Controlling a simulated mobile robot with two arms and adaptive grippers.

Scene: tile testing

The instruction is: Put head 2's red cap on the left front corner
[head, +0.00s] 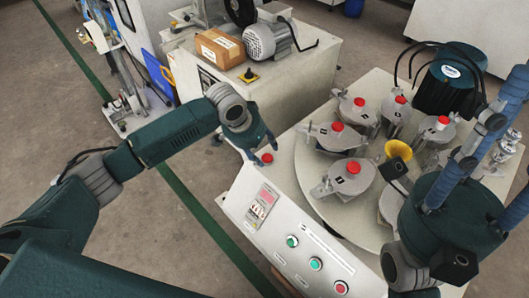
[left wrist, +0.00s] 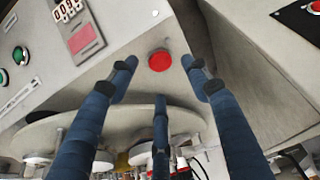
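A red cap (head: 267,158) sits on the left front corner of the white machine housing (head: 235,193). It also shows as a round red disc in the left wrist view (left wrist: 160,60). My left gripper (head: 262,150) is over this corner, its fingers spread around the cap and apart from it. Several grey heads (head: 341,186) stand on the round table (head: 317,197), and several carry red caps, such as the near one (head: 353,167). The head numbers are too small to read surely.
The sloped front panel holds a red display (head: 267,195) and coloured buttons (head: 315,263). A cardboard box (head: 220,48) lies on the cabinet behind.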

